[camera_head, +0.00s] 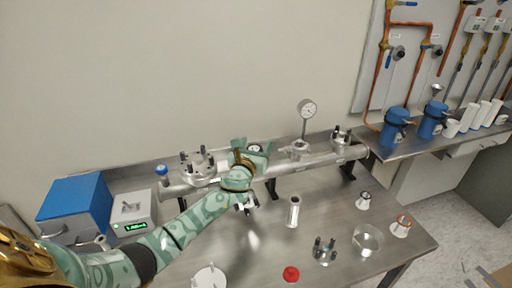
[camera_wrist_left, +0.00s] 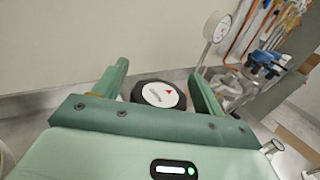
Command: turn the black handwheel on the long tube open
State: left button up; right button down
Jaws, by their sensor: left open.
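The long tube (camera_head: 325,160) is silver and runs along the back of the bench. My left wrist hides part of it. My right gripper is out of view.
A pressure gauge (camera_head: 307,109) rises from the tube to the right of my gripper. A flange with upright bolts (camera_head: 198,167) is at left. A blue box (camera_head: 75,207) and a grey unit with a green display (camera_head: 134,212) stand at left. Loose parts and a red cap (camera_head: 291,273) lie in front.

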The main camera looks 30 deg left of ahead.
pick_arm(q)
jog(key=c, duration=1)
jog(key=shift+o, duration=0.2)
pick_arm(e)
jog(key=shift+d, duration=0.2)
pick_arm(q)
jog(key=shift+y, duration=0.3)
